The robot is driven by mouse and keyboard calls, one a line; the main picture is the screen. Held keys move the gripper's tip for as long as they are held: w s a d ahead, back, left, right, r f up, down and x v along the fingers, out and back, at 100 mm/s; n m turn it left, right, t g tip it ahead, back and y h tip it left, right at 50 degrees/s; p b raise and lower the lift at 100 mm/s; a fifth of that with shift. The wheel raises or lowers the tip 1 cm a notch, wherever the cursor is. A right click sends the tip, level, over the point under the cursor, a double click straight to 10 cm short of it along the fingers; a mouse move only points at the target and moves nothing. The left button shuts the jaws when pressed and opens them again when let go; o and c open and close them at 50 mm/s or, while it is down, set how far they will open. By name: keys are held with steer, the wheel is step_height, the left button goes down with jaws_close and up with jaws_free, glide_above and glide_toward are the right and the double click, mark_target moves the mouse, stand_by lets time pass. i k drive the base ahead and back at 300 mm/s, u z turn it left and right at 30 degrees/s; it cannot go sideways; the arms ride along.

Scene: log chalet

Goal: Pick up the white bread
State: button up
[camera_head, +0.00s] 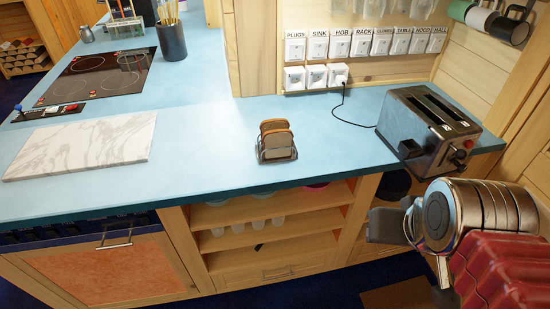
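Slices of bread stand upright in a small wire rack (262,156) on the blue counter, near its front edge and left of the toaster. The front slice (279,142) shows a tan face. A browner slice (273,125) stands close behind it, mostly hidden. I cannot tell for sure which slice is the white bread. My gripper (388,228) is at the lower right, in front of the counter and apart from the bread. Its fingers are partly hidden by the wrist, and their opening is unclear.
A metal toaster (425,125) stands on the right, its black cord running to wall sockets (315,76). A marble board (85,145), a black hob (98,75) and a dark utensil pot (171,42) are on the left. Bare blue counter (215,140) surrounds the rack.

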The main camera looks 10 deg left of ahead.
mark_target(277, 139)
steer(key=k, duration=0.85)
steer(key=u, duration=0.35)
steer(key=i, duration=0.45)
steer(key=u, duration=0.8)
steer(key=i, duration=1.2)
steer(key=u, duration=0.05)
